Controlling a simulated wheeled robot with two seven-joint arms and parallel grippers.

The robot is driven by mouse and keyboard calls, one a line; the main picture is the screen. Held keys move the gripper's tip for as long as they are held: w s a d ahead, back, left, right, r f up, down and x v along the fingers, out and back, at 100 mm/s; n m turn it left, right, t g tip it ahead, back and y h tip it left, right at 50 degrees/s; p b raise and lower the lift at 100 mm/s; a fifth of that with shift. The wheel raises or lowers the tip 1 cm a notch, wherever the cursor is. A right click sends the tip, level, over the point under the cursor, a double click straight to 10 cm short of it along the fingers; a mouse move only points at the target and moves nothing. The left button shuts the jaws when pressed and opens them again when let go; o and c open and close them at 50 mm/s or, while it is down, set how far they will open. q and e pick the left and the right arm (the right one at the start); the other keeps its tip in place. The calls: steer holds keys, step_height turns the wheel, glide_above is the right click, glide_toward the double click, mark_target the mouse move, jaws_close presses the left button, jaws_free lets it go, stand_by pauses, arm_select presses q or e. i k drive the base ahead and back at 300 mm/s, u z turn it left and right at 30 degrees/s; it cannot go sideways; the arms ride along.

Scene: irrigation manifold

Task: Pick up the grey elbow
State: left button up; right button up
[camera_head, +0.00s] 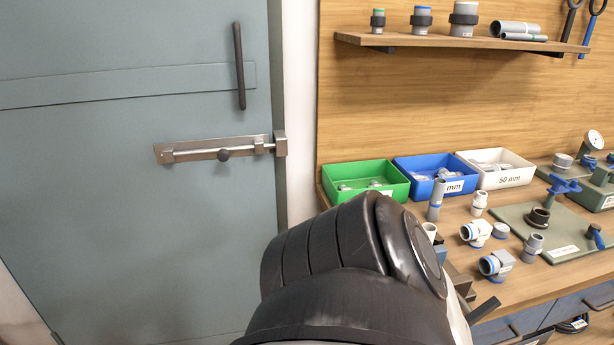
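Two grey elbow-like fittings with blue rings stand on the right of the wooden bench. The nearer grey fitting (495,265) is close to the bench's front edge, and a paler fitting (476,232) stands just behind it. I cannot tell for sure which is the grey elbow, as both are small here. A large black link of my own arm fills the bottom middle and hides the bench's near left part. I see neither gripper clearly. Both fittings stand free, with nothing holding them.
Green (365,196), blue (441,190) and white (508,182) bins line the bench's back. Upright pipe pieces stand before them. A green plate (565,247) with a dark fitting lies right of the elbows. A dark bar (484,309) juts out beside my arm. A bolted door (130,200) is at left.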

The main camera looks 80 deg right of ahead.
mark_target(496, 267)
steer(key=k, duration=1.35)
steer(key=z, duration=0.25)
